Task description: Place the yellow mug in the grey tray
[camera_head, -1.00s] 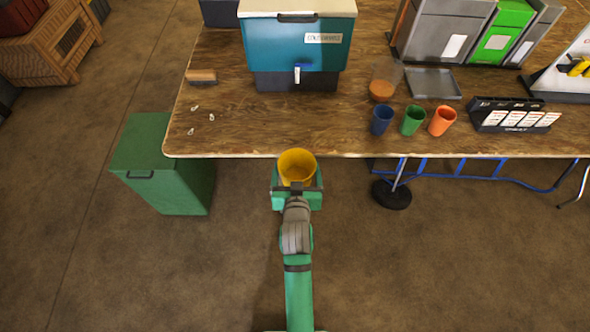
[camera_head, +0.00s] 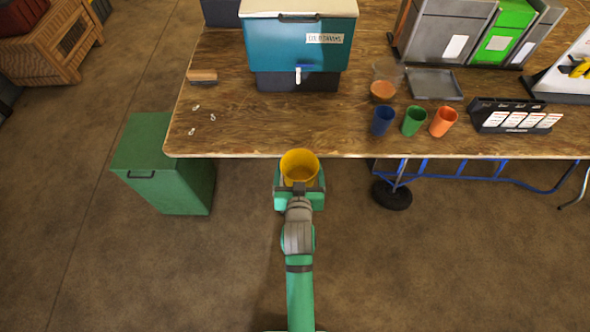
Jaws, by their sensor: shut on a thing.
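The yellow mug (camera_head: 299,165) is held upright in my gripper (camera_head: 300,182), just off the front edge of the wooden table. My gripper is shut on the mug. The mug hides much of the fingers. The grey tray (camera_head: 434,84) lies on the table to the right and farther back, behind the cups. It is shallow and looks empty.
Blue (camera_head: 382,121), green (camera_head: 412,121) and orange (camera_head: 443,122) cups stand in front of the tray. A clear container with orange contents (camera_head: 382,91) is left of it. A black card rack (camera_head: 513,115) is on the right. The front-middle of the wooden table (camera_head: 260,125) is clear.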

